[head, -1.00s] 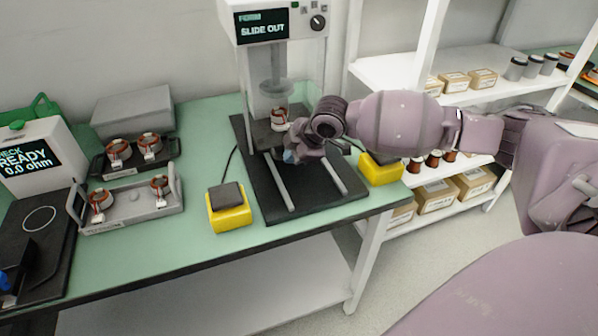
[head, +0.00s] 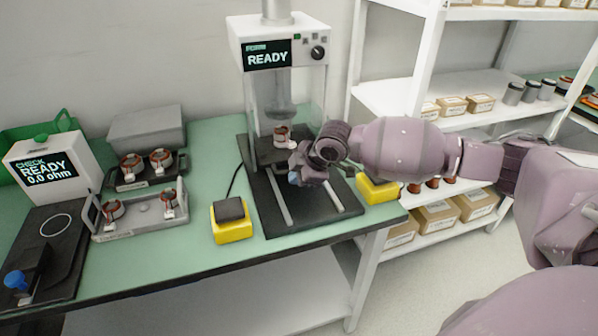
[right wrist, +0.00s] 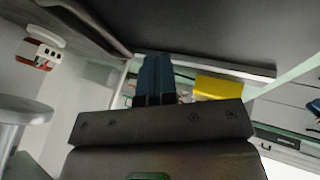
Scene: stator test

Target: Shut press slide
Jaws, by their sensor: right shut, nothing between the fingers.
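The press (head: 285,45) stands at the back of the green bench, and its display reads READY. A copper-wound stator (head: 281,134) sits on the slide under the ram, inside the clear guard. The slide lies at the back of its two rails (head: 322,190) on the black base; my arm partly hides it. My right gripper (head: 294,178) is shut and empty, just in front of the slide; I cannot tell whether it touches. In the right wrist view its blue fingers (right wrist: 155,80) are together, and the stator (right wrist: 42,50) shows at upper left. My left gripper is not in view.
Yellow-based button boxes stand left (head: 232,222) and right (head: 376,188) of the press base. A grey tray (head: 142,228) with stators and the check unit (head: 45,165) are at left. White shelves (head: 440,90) stand at right. The bench front is clear.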

